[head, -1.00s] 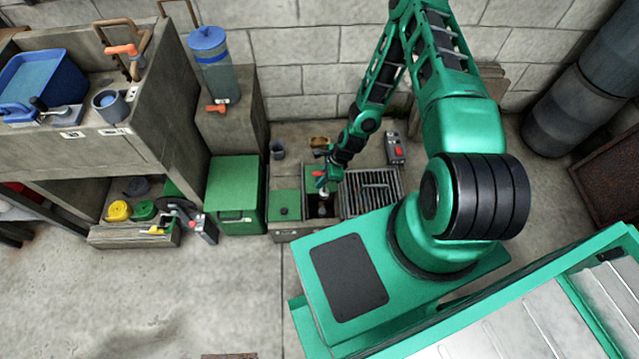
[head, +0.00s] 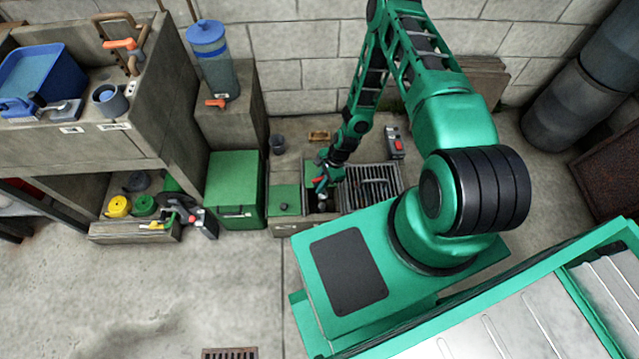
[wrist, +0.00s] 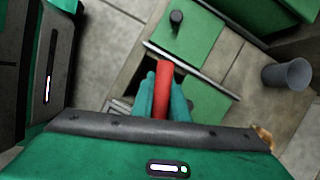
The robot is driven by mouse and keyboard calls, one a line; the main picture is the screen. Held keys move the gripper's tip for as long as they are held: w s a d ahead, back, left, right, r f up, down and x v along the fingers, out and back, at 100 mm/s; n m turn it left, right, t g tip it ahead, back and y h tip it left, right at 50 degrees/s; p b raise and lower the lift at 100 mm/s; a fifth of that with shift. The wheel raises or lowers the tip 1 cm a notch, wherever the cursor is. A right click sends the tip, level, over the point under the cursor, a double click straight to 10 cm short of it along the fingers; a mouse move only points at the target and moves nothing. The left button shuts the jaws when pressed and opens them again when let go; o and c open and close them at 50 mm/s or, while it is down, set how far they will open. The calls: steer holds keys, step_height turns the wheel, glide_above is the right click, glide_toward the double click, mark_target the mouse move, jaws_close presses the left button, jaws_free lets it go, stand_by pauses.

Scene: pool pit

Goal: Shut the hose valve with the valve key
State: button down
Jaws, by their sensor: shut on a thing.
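My gripper (wrist: 162,98) is shut on the red handle of a tool, which I take to be the valve key (wrist: 163,82). In the head view, my gripper (head: 324,180) and the red handle (head: 319,183) are over the open part of the pit, between a green lid and a grate. A small pale part (head: 322,205) shows in the dark opening; I cannot tell whether it is the key's lower end or the hose valve. Whether the key touches the valve is hidden.
A grate (head: 370,190) covers the pit's right part, and a green lid with a black knob (head: 284,201) its left. A grey cup (head: 277,144) and a grey box with a red button (head: 394,142) stand behind. A green box (head: 233,185) stands left.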

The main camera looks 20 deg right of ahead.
mark_target(322, 199)
steer(key=n, duration=0.2)
steer(key=n+g, duration=0.1)
steer(key=n, duration=0.1)
steer(key=n+g, duration=0.1)
steer(key=n, duration=0.1)
steer(key=shift+s+d+n+h, duration=0.1)
steer(key=shift+s+n+h, duration=0.2)
steer(key=shift+n+h, duration=0.1)
steer(key=n, duration=0.2)
steer(key=n+g+h, duration=0.1)
steer(key=n, duration=0.2)
steer(key=shift+s+d+n+g+h, duration=0.2)
steer(key=shift+s+n+g+h, duration=0.05)
steer(key=shift+n+g+h, duration=0.15)
steer(key=shift+d+f+n, duration=0.15)
steer(key=shift+f+n, duration=0.15)
steer(key=shift+f, duration=2.2)
steer(key=shift+s+r, duration=0.15)
steer(key=shift+s, duration=0.05)
steer(key=shift+f, duration=1.75)
